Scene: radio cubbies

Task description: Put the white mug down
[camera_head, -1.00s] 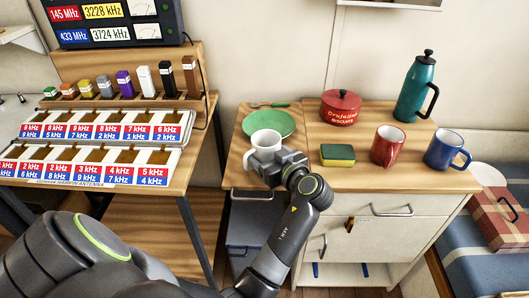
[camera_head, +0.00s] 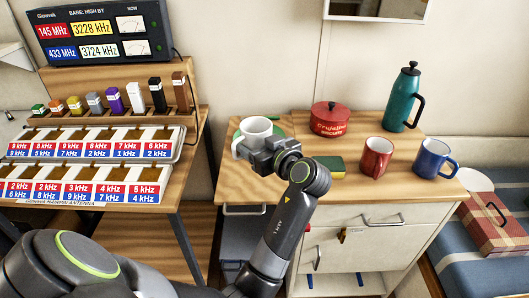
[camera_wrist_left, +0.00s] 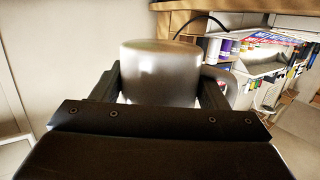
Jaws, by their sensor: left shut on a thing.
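The white mug (camera_head: 256,128) is in my left gripper (camera_head: 258,145), above the left part of the wooden cabinet top. It looks upright and covers most of the green plate (camera_head: 276,130) behind it in the head view. The wrist view shows the mug (camera_wrist_left: 160,70) between the two fingers of my left gripper (camera_wrist_left: 160,95), its handle to the right. How far its base is above the wood is hard to tell. My right gripper is not in view.
A green and yellow sponge (camera_head: 328,166), partly behind my wrist, a red mug (camera_head: 375,157), a blue mug (camera_head: 433,158), a red tin (camera_head: 331,118) and a teal flask (camera_head: 402,98) stand on the cabinet (camera_head: 300,192). The radio desk (camera_head: 190,170) stands left, past a gap.

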